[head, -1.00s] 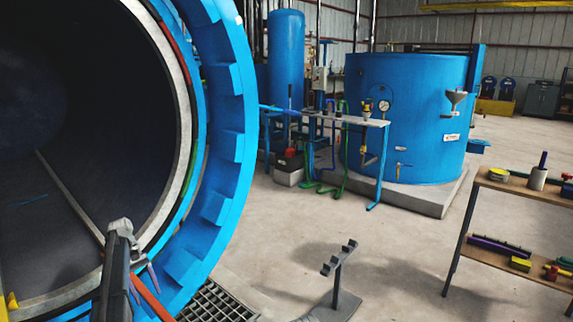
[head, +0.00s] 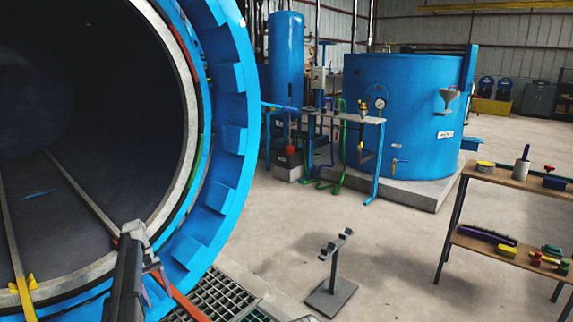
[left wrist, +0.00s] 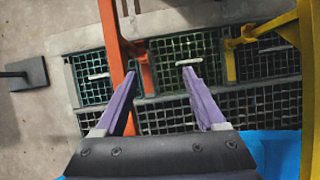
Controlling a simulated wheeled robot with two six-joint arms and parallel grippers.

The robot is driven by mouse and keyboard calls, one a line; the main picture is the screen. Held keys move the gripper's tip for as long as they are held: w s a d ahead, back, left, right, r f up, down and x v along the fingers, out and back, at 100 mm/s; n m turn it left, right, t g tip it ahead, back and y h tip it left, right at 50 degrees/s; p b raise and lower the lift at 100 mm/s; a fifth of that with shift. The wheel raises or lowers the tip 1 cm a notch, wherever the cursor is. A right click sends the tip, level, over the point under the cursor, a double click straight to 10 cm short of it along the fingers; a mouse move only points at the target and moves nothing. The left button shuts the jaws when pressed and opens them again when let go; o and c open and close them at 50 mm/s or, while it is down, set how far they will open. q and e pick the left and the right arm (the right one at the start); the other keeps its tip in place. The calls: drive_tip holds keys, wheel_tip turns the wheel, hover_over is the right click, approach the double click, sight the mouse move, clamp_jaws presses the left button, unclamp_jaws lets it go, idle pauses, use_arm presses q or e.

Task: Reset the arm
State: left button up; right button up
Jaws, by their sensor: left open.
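My left gripper (head: 153,283) is low at the left in the head view, in front of the rim of the large round blue autoclave opening (head: 226,150). My dark grey arm rises from the bottom edge and hides part of the rim. In the left wrist view the two purple fingers of my left gripper (left wrist: 159,74) are spread apart with nothing between them. Beyond them lie floor grates (left wrist: 187,52). An orange bar (left wrist: 117,60) passes close to the left finger; I cannot tell whether they touch. My right gripper does not show.
A yellow frame (left wrist: 307,60) stands at the right of the left wrist view. A grey stand (head: 335,265) is on the floor at centre. A two-level wooden shelf (head: 510,180) with tools is at right. A blue tank (head: 405,115) stands behind. Floor between them is clear.

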use_arm(q)
drive_tip(key=s+d+f+m+y+b, duration=0.1)
drive_tip(key=s+d+m, duration=0.15)
drive_tip(key=d, duration=0.35)
drive_tip(key=s+d+f+m+y, duration=0.1)
drive_tip(key=s+d, duration=0.2)
drive_tip(key=d, duration=0.4)
drive_tip(key=s+d+f+m+t+y+b, duration=0.25)
drive_tip(key=s+d+m, duration=0.25)
drive_tip(key=s+d, duration=0.65)
drive_tip(key=s+d+f+m+t+y+b, duration=0.1)
drive_tip(key=s+d+f+m+b, duration=0.2)
drive_tip(key=s+d, duration=0.85)
wheel_tip(320, 180, up, 38)
drive_tip(key=m+p, duration=0.1)
drive_tip(key=p, duration=3.8)
drive_tip(key=shift+a+r+p, duration=0.25)
drive_tip(key=shift+p, duration=0.1)
drive_tip(key=shift+s+d+h, duration=0.1)
drive_tip(key=shift+d+h, duration=0.05)
drive_tip(key=shift+h, duration=0.1)
